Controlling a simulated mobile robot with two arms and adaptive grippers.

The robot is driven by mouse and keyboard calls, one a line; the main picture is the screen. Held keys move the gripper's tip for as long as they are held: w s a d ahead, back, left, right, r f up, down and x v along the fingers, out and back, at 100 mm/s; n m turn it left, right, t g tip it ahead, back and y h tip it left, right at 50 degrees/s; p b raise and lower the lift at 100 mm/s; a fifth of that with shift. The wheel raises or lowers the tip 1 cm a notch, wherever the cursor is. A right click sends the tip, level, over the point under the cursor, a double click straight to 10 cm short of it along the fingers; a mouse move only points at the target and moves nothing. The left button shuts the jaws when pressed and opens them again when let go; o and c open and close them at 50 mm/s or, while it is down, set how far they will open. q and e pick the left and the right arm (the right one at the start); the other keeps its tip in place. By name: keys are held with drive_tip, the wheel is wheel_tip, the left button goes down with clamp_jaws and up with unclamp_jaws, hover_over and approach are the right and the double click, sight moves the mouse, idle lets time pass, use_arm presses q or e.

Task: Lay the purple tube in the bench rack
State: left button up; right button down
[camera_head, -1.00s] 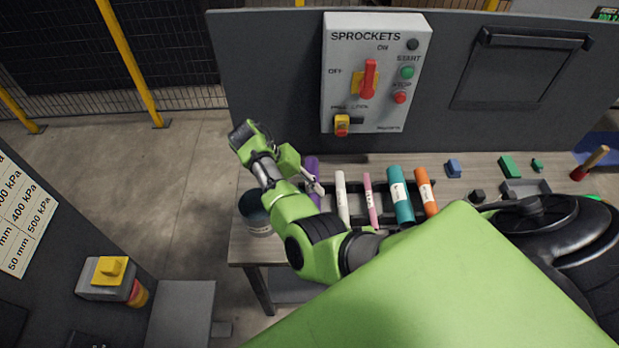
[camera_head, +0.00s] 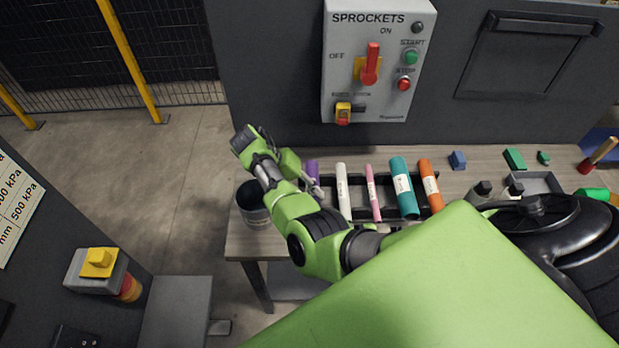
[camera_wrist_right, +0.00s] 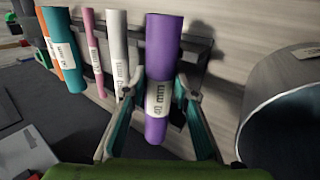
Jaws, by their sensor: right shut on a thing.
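The purple tube (camera_head: 312,169) is at the left end of the row of tubes, over the dark bench rack (camera_head: 383,212). It also shows in the wrist view (camera_wrist_right: 163,45), long and with a white label, lined up with its neighbours. My right gripper (camera_wrist_right: 163,88) is shut on it, one finger on each side near the label. I cannot tell whether the tube touches the rack (camera_wrist_right: 198,45). In the head view my right gripper (camera_head: 314,188) partly covers the tube's lower part. My left gripper is not in view.
White (camera_head: 343,188), pink (camera_head: 373,190), teal (camera_head: 404,188) and orange (camera_head: 429,185) tubes lie in the rack. A grey bucket (camera_head: 253,208) stands left on the bench (camera_head: 245,240), close to my right gripper. Small blocks and a tray (camera_head: 538,183) lie right.

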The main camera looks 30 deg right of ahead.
drive_tip(key=shift+r, duration=0.1)
drive_tip(key=c, duration=1.6)
unclamp_jaws()
drive_tip(key=shift+o, duration=0.2)
drive_tip(key=v, duration=1.2)
drive_tip(key=shift+s, duration=0.15)
